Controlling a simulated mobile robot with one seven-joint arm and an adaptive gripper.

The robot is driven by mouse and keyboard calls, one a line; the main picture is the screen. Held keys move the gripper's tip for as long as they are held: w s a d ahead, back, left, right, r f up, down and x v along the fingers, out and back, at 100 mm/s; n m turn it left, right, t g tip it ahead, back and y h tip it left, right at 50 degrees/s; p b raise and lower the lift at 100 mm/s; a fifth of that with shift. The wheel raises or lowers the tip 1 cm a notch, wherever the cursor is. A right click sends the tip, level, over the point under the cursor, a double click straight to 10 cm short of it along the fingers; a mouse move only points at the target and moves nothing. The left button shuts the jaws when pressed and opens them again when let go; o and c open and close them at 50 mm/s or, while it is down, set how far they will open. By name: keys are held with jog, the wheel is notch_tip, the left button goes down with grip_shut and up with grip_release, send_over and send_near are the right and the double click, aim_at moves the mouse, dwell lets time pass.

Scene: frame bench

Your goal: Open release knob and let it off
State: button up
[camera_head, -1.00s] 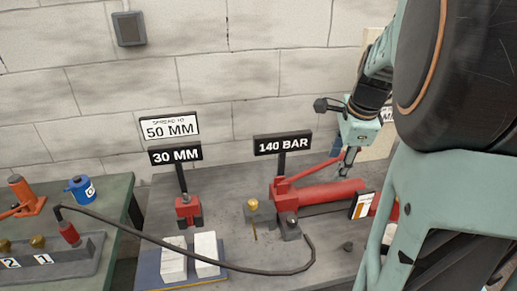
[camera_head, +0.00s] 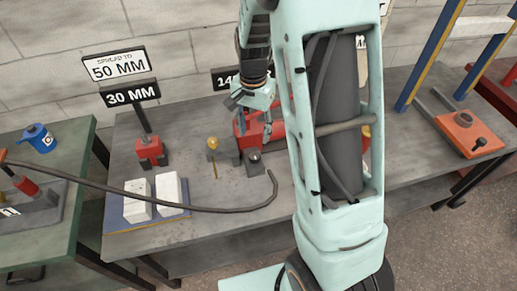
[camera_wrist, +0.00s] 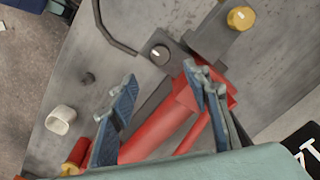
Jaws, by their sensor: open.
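A dark round knob with a white mark (camera_wrist: 160,54), which looks like the release knob, sits on the grey block at the end of the red pump (camera_wrist: 160,137). In the head view the knob (camera_head: 254,157) shows at the pump's front, and the red pump body (camera_head: 277,128) is partly hidden by my arm. My gripper (camera_wrist: 163,78) is open and empty above the pump. Its two blue fingers are spread over the red body, with the knob ahead of the fingertips. In the head view my gripper (camera_head: 246,122) hangs over the pump's head.
A brass knob (camera_wrist: 241,18) on a grey block stands beside the pump. A black hose (camera_head: 200,207) curves across the bench. A red spreader (camera_head: 150,152) under the 30 MM sign (camera_head: 132,95) and white blocks (camera_head: 170,190) are at left. A white cup (camera_wrist: 60,120) lies nearby.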

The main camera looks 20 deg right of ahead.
aim_at(254, 155)
notch_tip(254, 155, down, 10)
jog(key=shift+f, duration=0.15)
dwell(0.3)
jog(key=c, duration=1.2)
jog(key=shift+o, duration=0.2)
